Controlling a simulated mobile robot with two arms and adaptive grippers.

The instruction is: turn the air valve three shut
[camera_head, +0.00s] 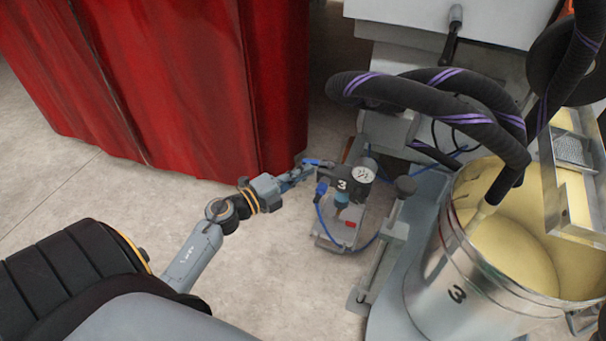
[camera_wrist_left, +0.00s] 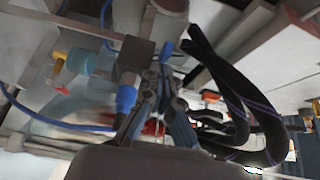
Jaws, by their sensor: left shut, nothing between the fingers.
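The air unit marked 3 (camera_head: 342,185), with a round pressure gauge (camera_head: 361,174), stands on a small grey stand beside the machine. A blue valve handle (camera_head: 318,162) shows at its upper left. My left gripper (camera_head: 304,168) is shut at this handle; whether it touches the handle is hard to tell. In the left wrist view the gripper fingers (camera_wrist_left: 158,100) point at the dark valve body (camera_wrist_left: 136,52). A blue fitting (camera_wrist_left: 126,95) hangs below that body. The fingers partly cover the handle. My right gripper is not in view.
A red curtain (camera_head: 170,80) hangs close behind my left arm. A metal bucket marked 3 (camera_head: 440,265) with pale yellow liquid stands at the right. Thick black hoses (camera_head: 430,95) arch above it. A thin blue air line (camera_head: 325,232) loops by the stand. Floor at the lower middle is clear.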

